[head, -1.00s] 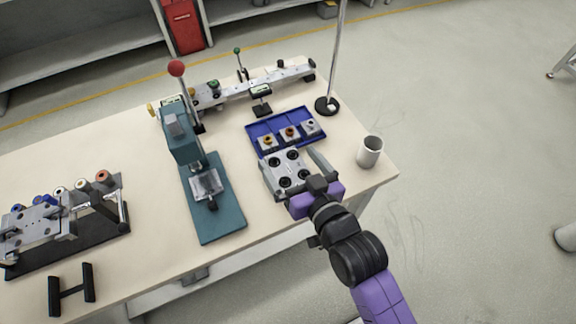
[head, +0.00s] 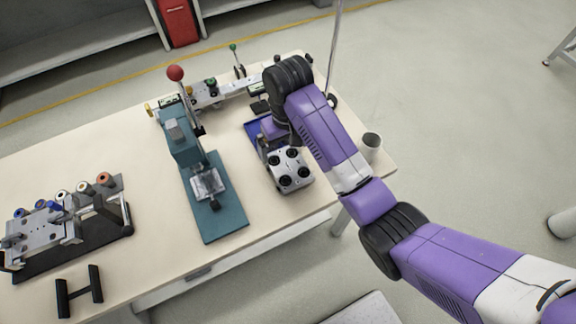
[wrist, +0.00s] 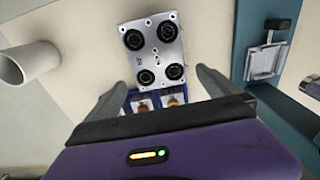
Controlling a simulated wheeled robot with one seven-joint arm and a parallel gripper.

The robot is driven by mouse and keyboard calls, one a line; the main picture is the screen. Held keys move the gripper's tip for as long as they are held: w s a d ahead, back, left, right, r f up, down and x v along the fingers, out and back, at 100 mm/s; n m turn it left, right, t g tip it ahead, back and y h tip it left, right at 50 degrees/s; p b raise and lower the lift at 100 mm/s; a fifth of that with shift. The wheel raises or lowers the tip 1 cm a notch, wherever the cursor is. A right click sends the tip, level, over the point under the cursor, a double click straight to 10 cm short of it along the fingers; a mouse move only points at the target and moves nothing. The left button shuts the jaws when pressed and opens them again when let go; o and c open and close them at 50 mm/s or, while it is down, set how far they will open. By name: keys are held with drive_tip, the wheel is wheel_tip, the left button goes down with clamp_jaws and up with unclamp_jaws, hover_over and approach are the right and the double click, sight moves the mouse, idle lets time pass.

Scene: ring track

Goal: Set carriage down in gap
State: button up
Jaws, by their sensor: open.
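The carriage (head: 290,168) is a silver plate with several black round wheels on its upward face. It lies on the table in front of the blue tray (head: 254,128), right of the teal press. In the wrist view the carriage (wrist: 158,52) lies just beyond and between my fingertips, apart from them as far as I can tell. My gripper (wrist: 160,82) is open and empty, over the tray side of the carriage. In the head view my arm hides most of the gripper and much of the tray. I cannot make out which space is the gap.
The teal press (head: 212,200) with a red-knobbed lever stands close left of the carriage. A grey cup (head: 371,147) stands at the right table edge, with a thin pole behind. A rail fixture (head: 225,95) lies at the back. A roller fixture (head: 70,225) stands far left.

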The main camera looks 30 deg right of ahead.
sight(289, 166)
drive_tip(key=shift+s, duration=0.6)
drive_tip(key=shift+s+d+f+g, duration=0.1)
drive_tip(key=shift+s+f+g, duration=0.1)
drive_tip(key=shift+g, duration=0.1)
wheel_tip(289, 166, down, 7)
drive_tip(key=shift+s+f+p, duration=0.15)
drive_tip(key=shift+f+p, duration=0.05)
drive_tip(key=shift+p, duration=0.6)
drive_tip(key=shift+c, duration=0.2)
drive_tip(key=c, duration=1.4)
drive_tip(key=shift+r, duration=0.15)
drive_tip(key=c, duration=0.4)
drive_tip(key=shift+o, duration=0.2)
